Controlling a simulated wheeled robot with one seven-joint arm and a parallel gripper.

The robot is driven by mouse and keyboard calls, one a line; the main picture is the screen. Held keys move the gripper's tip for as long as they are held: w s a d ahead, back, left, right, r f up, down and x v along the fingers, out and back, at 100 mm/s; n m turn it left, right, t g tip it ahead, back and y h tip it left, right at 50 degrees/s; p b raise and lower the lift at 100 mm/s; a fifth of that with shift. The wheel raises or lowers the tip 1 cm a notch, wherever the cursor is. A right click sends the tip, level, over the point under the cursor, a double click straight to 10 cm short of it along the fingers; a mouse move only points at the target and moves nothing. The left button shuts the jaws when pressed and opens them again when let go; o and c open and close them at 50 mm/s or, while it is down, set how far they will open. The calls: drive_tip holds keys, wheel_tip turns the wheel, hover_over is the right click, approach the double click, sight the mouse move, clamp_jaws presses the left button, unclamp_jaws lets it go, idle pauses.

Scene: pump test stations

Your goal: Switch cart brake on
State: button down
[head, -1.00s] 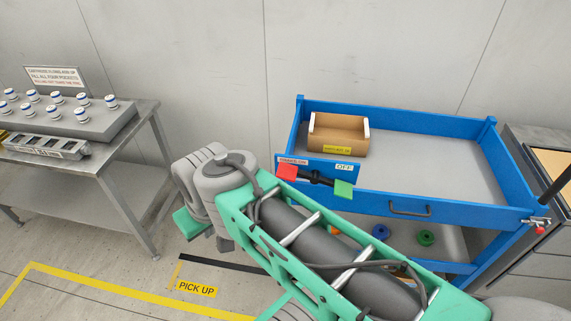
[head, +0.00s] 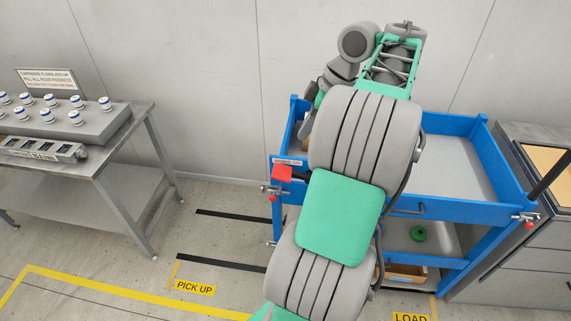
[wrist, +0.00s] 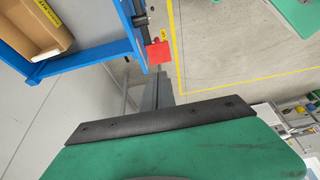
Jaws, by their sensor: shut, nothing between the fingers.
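The blue cart (head: 452,213) stands at the right in the head view. The brake lever's red end block (head: 282,174) shows at the cart's front left, below a small label (head: 287,161). My arm hides the lever's green end and the OFF label. In the wrist view the red block (wrist: 158,53) sits on the dark lever, beside the blue cart edge (wrist: 97,58). My gripper (wrist: 158,88) is shut and empty, its fingers close to the red block in the picture. I cannot tell whether they touch. In the head view my gripper is mostly hidden behind my arm.
A cardboard box (wrist: 30,28) lies in the cart's top tray. A grey table (head: 120,125) with white-capped parts stands at the left. A grey cabinet (head: 530,240) stands right of the cart. The floor by the PICK UP marking (head: 194,288) is clear.

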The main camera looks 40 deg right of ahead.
sight(282, 172)
drive_tip(key=b+x, duration=0.8)
drive_tip(key=x, duration=0.6)
drive_tip(key=shift+s+d+f+b, duration=0.1)
drive_tip(key=shift+s+d+b, duration=0.1)
drive_tip(key=shift+b, duration=0.15)
